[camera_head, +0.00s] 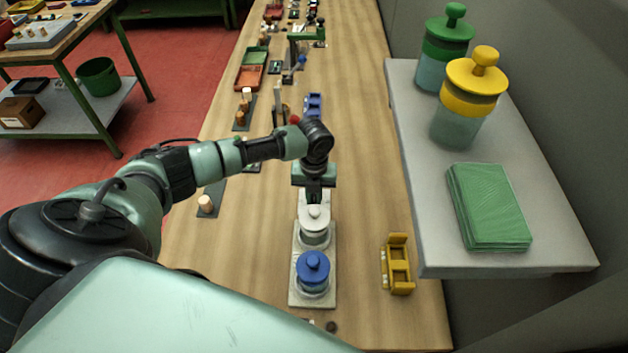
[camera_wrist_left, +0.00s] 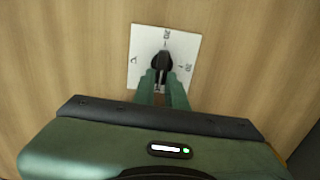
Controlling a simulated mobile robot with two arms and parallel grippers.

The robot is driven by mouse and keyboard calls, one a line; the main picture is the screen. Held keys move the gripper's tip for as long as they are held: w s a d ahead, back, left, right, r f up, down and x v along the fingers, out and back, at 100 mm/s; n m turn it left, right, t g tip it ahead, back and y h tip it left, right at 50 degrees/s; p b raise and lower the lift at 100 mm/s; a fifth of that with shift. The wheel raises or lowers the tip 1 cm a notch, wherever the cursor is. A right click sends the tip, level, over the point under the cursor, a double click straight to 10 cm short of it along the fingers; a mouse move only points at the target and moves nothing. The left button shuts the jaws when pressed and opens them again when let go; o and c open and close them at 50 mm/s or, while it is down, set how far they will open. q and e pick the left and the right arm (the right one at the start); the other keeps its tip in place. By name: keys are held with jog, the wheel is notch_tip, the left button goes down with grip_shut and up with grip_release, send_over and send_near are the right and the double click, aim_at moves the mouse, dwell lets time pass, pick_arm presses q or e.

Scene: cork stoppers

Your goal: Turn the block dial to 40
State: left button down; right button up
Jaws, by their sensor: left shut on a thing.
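The block dial shows in the left wrist view as a white square plate (camera_wrist_left: 145,42) with small dark marks around a black knob (camera_wrist_left: 162,60). The marks are too small to read surely, so I cannot tell the setting. My left gripper (camera_wrist_left: 161,78) has its green fingers shut on the knob. In the head view my left gripper (camera_head: 314,192) points down over the bench, beyond the white-lidded jar; the dial is not clear there, hidden by my gripper and arm. My right gripper is not in view.
Near my gripper, a pale board (camera_head: 299,292) holds a white-lidded jar (camera_head: 314,222) and a blue-lidded jar (camera_head: 312,270). A yellow holder (camera_head: 397,264) stands to the right. A grey shelf (camera_head: 420,200) overhangs the right side. Bench around the dial plate is bare.

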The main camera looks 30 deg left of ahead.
aim_at(314, 201)
pick_arm(q)
jog(key=c, duration=1.4)
grip_release()
jog(key=shift+c, duration=0.2)
notch_tip(314, 201, up, 8)
jog(key=shift+f+b, duration=0.1)
jog(key=shift+b, duration=0.95)
